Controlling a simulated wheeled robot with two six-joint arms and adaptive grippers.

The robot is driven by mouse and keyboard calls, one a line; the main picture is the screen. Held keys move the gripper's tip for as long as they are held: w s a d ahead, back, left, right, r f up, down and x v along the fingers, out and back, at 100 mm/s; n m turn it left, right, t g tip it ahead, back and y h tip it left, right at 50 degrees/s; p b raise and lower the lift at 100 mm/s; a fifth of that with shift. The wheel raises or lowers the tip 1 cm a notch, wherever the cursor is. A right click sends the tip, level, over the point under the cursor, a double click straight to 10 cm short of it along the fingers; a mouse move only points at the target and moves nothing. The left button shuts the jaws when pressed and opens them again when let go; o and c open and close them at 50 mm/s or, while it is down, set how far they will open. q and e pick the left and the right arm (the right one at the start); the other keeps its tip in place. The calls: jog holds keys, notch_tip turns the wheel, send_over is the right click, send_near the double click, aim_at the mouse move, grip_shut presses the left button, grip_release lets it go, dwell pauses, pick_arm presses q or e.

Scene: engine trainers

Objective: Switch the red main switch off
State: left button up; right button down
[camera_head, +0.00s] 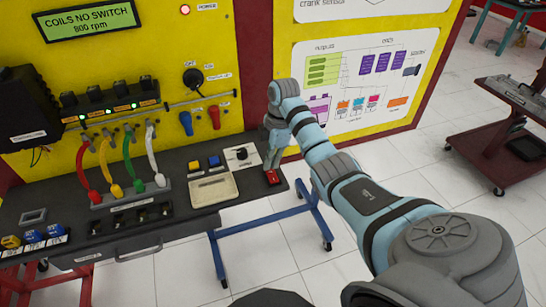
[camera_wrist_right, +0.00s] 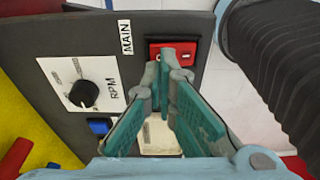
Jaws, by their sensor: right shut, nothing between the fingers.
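The red main switch (camera_head: 273,177) sits near the right end of the dark bench top. In the right wrist view the red rocker (camera_wrist_right: 172,50) lies beside the label MAIN, and my fingertips hide its lower middle. My right gripper (camera_head: 270,164) points down at the switch, just above or against it; I cannot tell if it touches. In the wrist view the fingertips (camera_wrist_right: 167,62) are together with nothing between them. Which way the rocker is tilted is not clear. My left gripper is not in view.
The RPM knob (camera_head: 241,154) is left of the switch, with blue (camera_head: 214,161) and yellow (camera_head: 194,167) buttons beyond it. A cream tray (camera_head: 213,189) lies in front of them. The yellow panel (camera_head: 200,40) stands behind, its display reading COILS NO SWITCH, 800 rpm.

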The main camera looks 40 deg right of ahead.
aim_at(271, 171)
jog(key=shift+f+b, duration=0.55)
jog(key=shift+f, duration=0.5)
dwell(0.8)
jog(key=shift+r, duration=0.1)
notch_tip(271, 171, up, 7)
jog(key=p, duration=0.7)
jog(key=shift+r+p, duration=0.1)
jog(key=shift+p, duration=0.3)
jog(key=shift+f, duration=0.2)
